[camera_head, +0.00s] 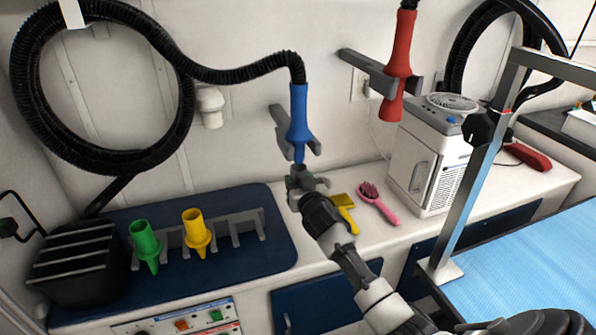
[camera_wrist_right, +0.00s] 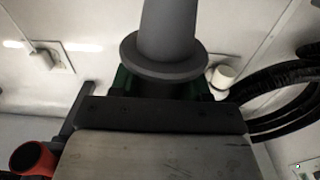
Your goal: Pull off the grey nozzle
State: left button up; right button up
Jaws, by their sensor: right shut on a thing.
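The grey nozzle (camera_wrist_right: 168,38) shows large in the right wrist view, with a round flange above my gripper's dark body. My right gripper (camera_head: 300,178) is shut on it, just below the blue hose handle (camera_head: 298,112). In the head view the gripper mostly hides the nozzle. The blue handle hangs upright in a grey wall holder (camera_head: 279,122), on a black hose. I cannot tell whether the nozzle and the handle touch. My left gripper is not in view.
A dark blue mat (camera_head: 262,262) holds a grey slotted rack (camera_head: 237,219) with a green nozzle (camera_head: 146,243) and a yellow nozzle (camera_head: 196,232). A pink brush (camera_head: 378,203), yellow tool (camera_head: 344,211) and white machine (camera_head: 428,158) stand right. A red handle (camera_head: 398,68) hangs above.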

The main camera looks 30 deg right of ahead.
jog(key=shift+p+v, duration=0.85)
jog(key=shift+v, duration=0.75)
jog(key=p+v, duration=0.2)
jog(key=v, duration=0.3)
jog(key=shift+s, duration=0.45)
